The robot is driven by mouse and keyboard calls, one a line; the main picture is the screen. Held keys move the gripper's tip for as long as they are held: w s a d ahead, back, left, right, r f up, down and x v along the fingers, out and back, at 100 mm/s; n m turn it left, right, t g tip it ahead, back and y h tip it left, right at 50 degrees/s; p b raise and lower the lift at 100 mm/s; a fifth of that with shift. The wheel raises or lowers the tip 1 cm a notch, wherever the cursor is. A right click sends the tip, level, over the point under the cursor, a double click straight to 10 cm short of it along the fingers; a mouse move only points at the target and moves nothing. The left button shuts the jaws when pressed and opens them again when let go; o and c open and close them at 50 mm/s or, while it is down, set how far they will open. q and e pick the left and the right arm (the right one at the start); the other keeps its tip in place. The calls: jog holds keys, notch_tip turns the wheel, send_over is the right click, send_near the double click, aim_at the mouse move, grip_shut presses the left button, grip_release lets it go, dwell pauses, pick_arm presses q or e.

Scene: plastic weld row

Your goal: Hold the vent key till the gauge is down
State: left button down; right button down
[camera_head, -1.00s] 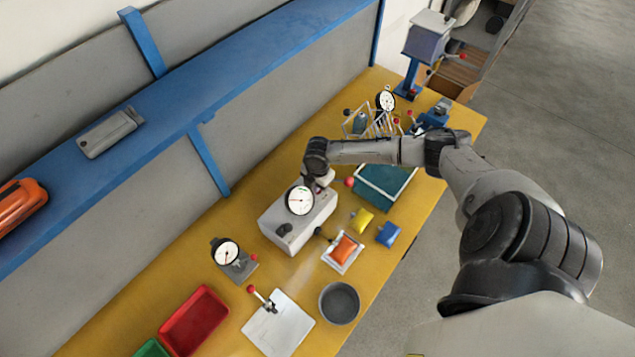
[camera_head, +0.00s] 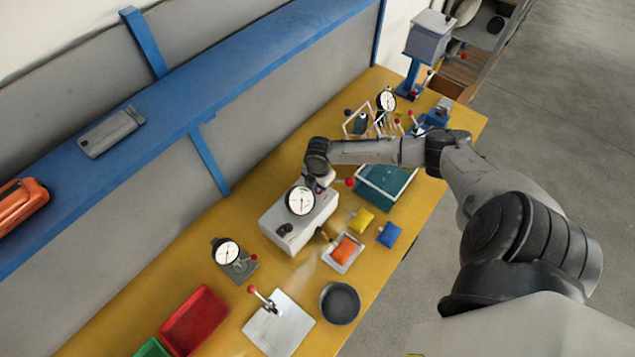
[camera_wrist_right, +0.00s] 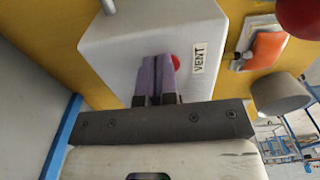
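A light grey box (camera_head: 322,222) stands on the yellow bench, with a round white gauge (camera_head: 300,201) on top. The gauge's dark needle stands roughly upright on the dial; its exact reading is too small to tell. In the right wrist view the box (camera_wrist_right: 115,45) carries a VENT label (camera_wrist_right: 199,57). Beside the label a red key (camera_wrist_right: 176,62) shows partly, the rest hidden by my fingers. My right gripper (camera_wrist_right: 158,62) is shut, its purple fingers together over the key; I cannot tell how far it is pressed. My left gripper is not in view.
A tray with an orange pouch (camera_head: 346,249), yellow and blue pouches (camera_head: 388,235) and a grey bowl (camera_head: 340,303) lie in front of the box. A second gauge (camera_head: 227,252) and a red bin (camera_head: 195,320) stand left. A teal tray (camera_head: 402,180) lies right.

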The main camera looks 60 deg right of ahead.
notch_tip(320, 180, up, 5)
jog(key=p, duration=0.4)
jog(key=shift+s+f+p, duration=0.1)
jog(key=shift+f+p, duration=0.1)
jog(key=shift+p, duration=0.15)
notch_tip(320, 180, up, 9)
jog(key=b, duration=0.1)
jog(key=shift+d+r, duration=0.2)
